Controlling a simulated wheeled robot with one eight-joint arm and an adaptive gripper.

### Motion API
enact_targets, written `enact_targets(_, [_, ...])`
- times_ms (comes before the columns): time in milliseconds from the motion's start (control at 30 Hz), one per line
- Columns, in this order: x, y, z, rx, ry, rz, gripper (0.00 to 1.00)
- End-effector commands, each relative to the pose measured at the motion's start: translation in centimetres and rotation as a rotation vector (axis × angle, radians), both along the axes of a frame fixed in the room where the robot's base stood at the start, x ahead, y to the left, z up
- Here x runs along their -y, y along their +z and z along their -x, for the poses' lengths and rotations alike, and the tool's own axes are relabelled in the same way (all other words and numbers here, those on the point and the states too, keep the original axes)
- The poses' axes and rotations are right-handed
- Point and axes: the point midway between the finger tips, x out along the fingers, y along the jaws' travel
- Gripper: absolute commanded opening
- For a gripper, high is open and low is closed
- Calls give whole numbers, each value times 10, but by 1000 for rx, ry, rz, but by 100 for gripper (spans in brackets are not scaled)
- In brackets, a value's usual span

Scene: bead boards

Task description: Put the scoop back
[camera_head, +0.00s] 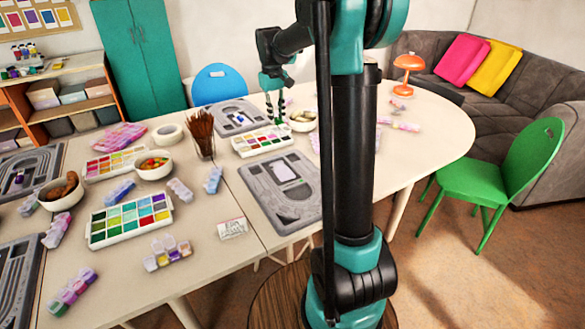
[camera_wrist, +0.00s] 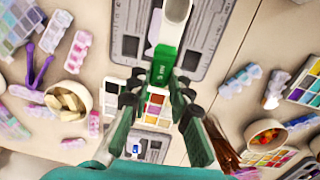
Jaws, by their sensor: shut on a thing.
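The scoop (camera_wrist: 163,68) has a green handle and a pale, hollow bowl end that reaches past the top edge of the wrist view. My gripper (camera_wrist: 159,84) is shut on the green handle, with a finger on each side. In the head view my gripper (camera_head: 273,100) hangs over the far part of the table, near the palette of coloured beads (camera_head: 262,140). The scoop is too small to make out clearly there. In the wrist view the scoop's bowl end overlaps a grey bead board (camera_wrist: 208,40), and the palette (camera_wrist: 155,108) lies below the fingers.
A cup of brown sticks (camera_head: 202,136) stands left of my gripper. A bowl of pale pieces (camera_head: 302,121) is close on its right. Grey bead boards (camera_head: 270,190) (camera_head: 226,114), bowls and pill-box-like bead cases crowd the table. Bare tabletop shows at the right end (camera_head: 440,125).

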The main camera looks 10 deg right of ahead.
Motion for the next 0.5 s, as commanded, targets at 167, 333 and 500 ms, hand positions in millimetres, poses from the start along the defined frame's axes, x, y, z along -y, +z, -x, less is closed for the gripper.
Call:
enact_targets(167, [0, -33, 0, 0, -3, 0, 2])
enact_targets(333, [0, -76, 0, 0, -2, 0, 2])
enact_targets(500, [0, -117, 0, 0, -2, 0, 2])
